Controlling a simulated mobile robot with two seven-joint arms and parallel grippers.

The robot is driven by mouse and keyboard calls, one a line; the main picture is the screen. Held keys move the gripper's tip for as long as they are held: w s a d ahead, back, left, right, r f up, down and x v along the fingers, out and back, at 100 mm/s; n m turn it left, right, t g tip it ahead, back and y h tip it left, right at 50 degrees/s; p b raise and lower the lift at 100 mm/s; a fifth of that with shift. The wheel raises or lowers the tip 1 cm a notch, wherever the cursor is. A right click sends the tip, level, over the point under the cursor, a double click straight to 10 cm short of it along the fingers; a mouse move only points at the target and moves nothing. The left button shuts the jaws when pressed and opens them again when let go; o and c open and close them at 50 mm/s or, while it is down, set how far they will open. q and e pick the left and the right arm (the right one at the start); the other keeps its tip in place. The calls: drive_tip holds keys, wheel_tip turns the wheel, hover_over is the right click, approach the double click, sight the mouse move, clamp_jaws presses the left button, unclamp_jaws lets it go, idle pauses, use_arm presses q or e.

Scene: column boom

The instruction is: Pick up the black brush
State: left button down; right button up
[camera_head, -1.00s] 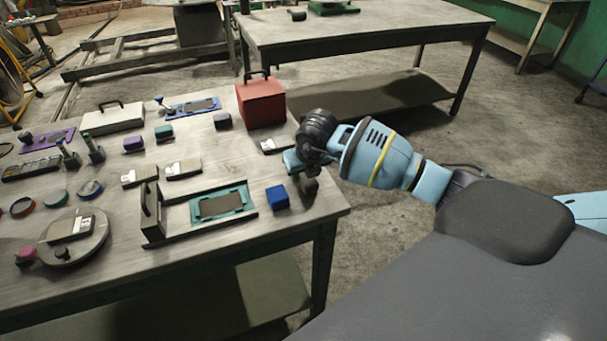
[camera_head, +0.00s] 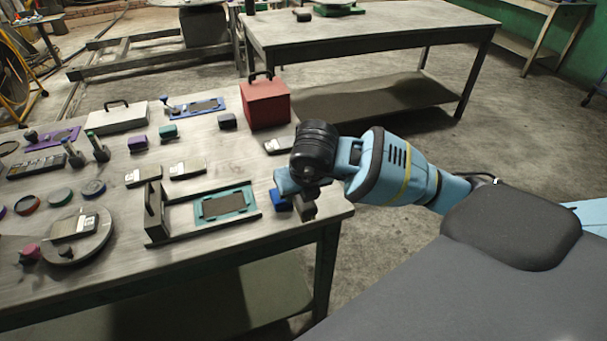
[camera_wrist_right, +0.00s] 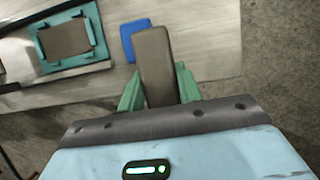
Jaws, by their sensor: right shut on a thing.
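My right gripper (camera_head: 296,192) is over the near right corner of the workbench. In the right wrist view its green fingers (camera_wrist_right: 158,88) are shut on a long, dark grey-brown block, which I take to be the black brush (camera_wrist_right: 155,58). The brush juts out beyond the fingertips. In the head view the brush (camera_head: 307,207) shows only as a small dark end below the gripper, the rest being hidden. It appears to be above the bench top, but the exact gap is unclear. My left gripper is not in view.
A blue block (camera_head: 281,203) lies just below the gripper, partly covered. A teal frame plate (camera_head: 225,204) in a grey holder is left of it. A red box (camera_head: 264,104) stands behind. Several small blocks and tools crowd the workbench's left side.

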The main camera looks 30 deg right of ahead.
sight(295, 207)
drive_tip(key=shift+s+a+r, duration=0.15)
drive_tip(key=shift+s+a, duration=0.7)
drive_tip(key=shift+s+a+r, duration=0.1)
drive_tip(key=shift+s+a, duration=0.7)
drive_tip(key=shift+s, duration=0.05)
